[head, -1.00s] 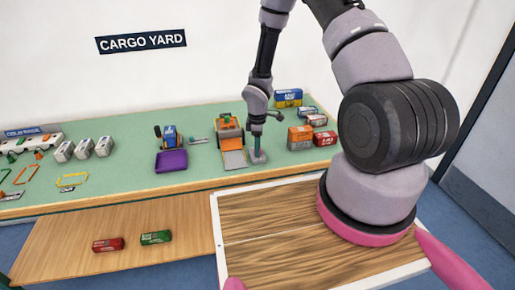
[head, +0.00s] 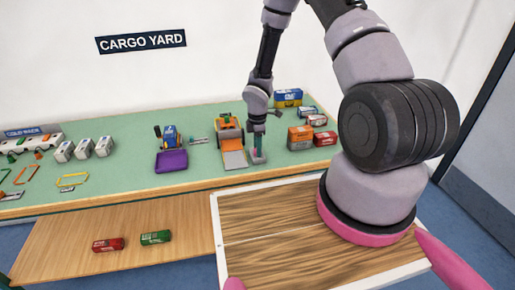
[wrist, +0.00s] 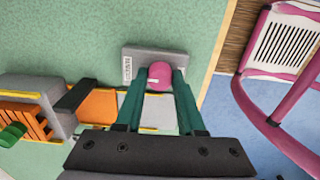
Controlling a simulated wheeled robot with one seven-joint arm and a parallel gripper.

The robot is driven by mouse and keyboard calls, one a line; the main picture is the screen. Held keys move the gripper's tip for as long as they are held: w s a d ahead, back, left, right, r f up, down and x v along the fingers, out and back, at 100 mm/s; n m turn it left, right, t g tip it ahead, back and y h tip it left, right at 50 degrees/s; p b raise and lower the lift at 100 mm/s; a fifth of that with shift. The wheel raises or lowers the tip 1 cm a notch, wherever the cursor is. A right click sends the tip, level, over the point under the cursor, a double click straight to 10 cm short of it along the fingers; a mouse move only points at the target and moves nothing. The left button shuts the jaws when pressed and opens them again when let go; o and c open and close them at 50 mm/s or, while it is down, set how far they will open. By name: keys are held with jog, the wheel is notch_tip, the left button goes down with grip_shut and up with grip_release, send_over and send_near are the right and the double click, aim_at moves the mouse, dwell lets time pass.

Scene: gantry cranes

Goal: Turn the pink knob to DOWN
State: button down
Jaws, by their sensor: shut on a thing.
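The pink knob (wrist: 159,70) sits on a grey control plate (wrist: 135,54) in the wrist view, with a pale mark on its left side. Any lettering on the plate is too small to read. My gripper (wrist: 160,74) has its two green fingers shut on the knob, one on each side. In the head view my gripper (head: 258,147) reaches down to the plate near the front edge of the green table, and the fingers mostly hide the knob there.
An orange vehicle with a ramp (head: 235,159) stands just left of my gripper. Boxes (head: 300,137) stand close on the right. A blue vehicle with a purple scoop (head: 171,161) is farther left. Red (head: 108,245) and green (head: 155,237) boxes lie on the lower wooden shelf.

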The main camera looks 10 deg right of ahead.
jog(key=shift+w, duration=0.1)
jog(key=c, duration=0.5)
grip_release()
notch_tip(320, 180, up, 11)
jog(key=shift+f, duration=0.1)
